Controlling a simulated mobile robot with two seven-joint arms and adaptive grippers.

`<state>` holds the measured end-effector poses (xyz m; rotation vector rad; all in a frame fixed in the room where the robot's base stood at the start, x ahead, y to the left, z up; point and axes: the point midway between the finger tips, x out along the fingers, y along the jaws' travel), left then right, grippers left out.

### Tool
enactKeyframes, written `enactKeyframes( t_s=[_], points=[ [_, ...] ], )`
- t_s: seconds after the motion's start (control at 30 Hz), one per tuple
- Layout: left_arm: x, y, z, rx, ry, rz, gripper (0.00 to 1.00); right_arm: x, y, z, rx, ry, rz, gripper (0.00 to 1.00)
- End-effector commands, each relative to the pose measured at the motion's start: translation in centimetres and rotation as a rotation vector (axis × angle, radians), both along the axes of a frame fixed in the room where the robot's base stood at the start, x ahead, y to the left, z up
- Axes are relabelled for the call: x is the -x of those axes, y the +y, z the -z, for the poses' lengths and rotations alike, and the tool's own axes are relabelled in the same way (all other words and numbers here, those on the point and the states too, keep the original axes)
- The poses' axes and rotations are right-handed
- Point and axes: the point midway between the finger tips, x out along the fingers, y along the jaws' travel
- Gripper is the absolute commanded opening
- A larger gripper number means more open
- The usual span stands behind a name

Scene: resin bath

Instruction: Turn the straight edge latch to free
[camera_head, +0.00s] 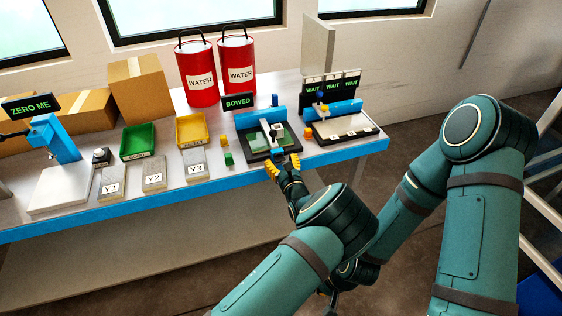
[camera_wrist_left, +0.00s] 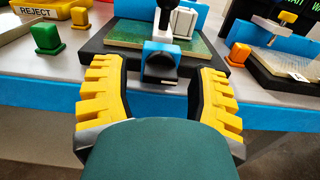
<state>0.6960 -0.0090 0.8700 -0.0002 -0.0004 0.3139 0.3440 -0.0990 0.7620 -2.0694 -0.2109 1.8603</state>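The fixture (camera_head: 254,155) under the BOWED sign (camera_head: 239,101) has a black base, a green plate and a blue bar across its back. At its front edge a blue block with a dark knob, which looks like the latch (camera_wrist_left: 160,61), sticks out toward me. My left gripper (camera_head: 284,166) is open at this edge. In the left wrist view its yellow fingers (camera_wrist_left: 158,70) stand apart on either side of the latch, with gaps showing between fingers and latch. My right arm bends down at the right; its gripper is mostly hidden behind my left arm.
A second fixture (camera_head: 344,138) with WAIT signs stands to the right. A green block (camera_head: 229,159), an orange block (camera_wrist_left: 238,54), a green tray (camera_head: 138,141) and a yellow tray (camera_head: 192,130) are nearby. Red WATER buckets (camera_head: 198,80) stand behind. The blue table edge (camera_head: 120,205) runs along the front.

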Motion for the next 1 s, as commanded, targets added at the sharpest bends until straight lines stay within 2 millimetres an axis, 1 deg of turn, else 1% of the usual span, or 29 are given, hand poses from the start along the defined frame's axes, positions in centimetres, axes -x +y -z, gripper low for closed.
enactKeyframes(
  t_s=[0.03, 0.07, 0.1, 0.13, 0.17, 0.37, 0.57, 0.77, 1.0],
  points=[
    [0.0, 0.0, 0.0, 0.0, 0.0, 0.0, 0.38, 0.0, 0.0, 0.0, 0.0, 0.0, 0.0, 0.0],
    [0.0, 0.0, 0.0, 0.0, 0.0, 0.0, 0.28, 0.0, 0.0, 0.0, 0.0, 0.0, 0.0, 0.0],
    [0.0, 0.0, 0.0, 0.0, 0.0, 0.0, 0.13, 0.0, 0.0, 0.0, 0.0, 0.0, 0.0, 0.0],
    [0.0, 0.0, 0.0, 0.0, 0.0, 0.0, 0.03, 0.0, 0.0, 0.0, 0.0, 0.0, 0.0, 0.0],
    [0.0, 0.0, 0.0, 0.0, 0.0, 0.0, 0.0, 0.0, 0.0, 0.0, 0.0, 0.0, 0.0, 0.0],
    [0.0, 0.0, 0.0, 0.005, -0.002, 0.0, 0.0, 0.0, 0.0, 0.0, 0.0, 0.0, 0.0, 0.0],
    [0.0, 0.0, 0.0, 0.053, -0.016, -0.001, 0.0, 0.0, 0.0, 0.1, 0.0, 0.001, 0.0, 0.0],
    [0.0, 0.0, 0.0, 0.169, -0.055, -0.002, 0.0, 0.1, 0.0, 0.5, 0.0, 0.002, -0.002, 0.0],
    [0.0, 0.1, 0.1, 0.376, -0.123, -0.003, 0.0, -0.1, 0.0, 1.3, 0.0, -0.002, 0.0, 0.0]
  ],
)
